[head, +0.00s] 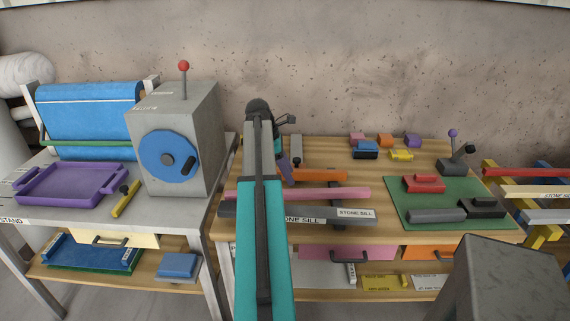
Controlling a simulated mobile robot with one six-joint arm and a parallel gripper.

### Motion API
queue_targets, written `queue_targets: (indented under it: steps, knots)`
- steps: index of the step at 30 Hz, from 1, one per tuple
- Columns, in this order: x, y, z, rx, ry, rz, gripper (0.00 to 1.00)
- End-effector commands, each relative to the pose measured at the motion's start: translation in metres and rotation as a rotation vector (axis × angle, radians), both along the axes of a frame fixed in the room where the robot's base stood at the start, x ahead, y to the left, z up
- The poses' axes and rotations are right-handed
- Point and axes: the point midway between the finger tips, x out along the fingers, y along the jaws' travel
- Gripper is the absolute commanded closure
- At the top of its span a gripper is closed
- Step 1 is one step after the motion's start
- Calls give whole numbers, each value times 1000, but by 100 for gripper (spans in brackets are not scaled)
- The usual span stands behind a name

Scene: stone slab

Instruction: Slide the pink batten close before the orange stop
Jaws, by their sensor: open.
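The pink batten (335,193) is a long bar lying left to right near the front of the wooden bench. My arm crosses in front of its left part and hides some of it. The orange stop (320,175) is a shorter bar lying just behind the batten, with a narrow gap of wood between them. My gripper (286,119) shows small and dark beyond the far end of my arm, partly hidden. It is open, appears empty, and is apart from the batten.
A dark stone sill (318,215) lies in front of the batten. A grey bar (296,149) and a purple piece (285,170) are behind it. A green mat (443,201) with blocks is at right, small coloured blocks at the back. A grey box (176,140) stands left.

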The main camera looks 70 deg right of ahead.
Motion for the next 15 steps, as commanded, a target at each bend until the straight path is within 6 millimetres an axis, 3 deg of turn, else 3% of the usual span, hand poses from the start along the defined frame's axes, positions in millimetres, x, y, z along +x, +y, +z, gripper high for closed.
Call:
queue_targets:
  steps: [15]
  knots:
    - [-22,-10,-57,1,1,-2,53]
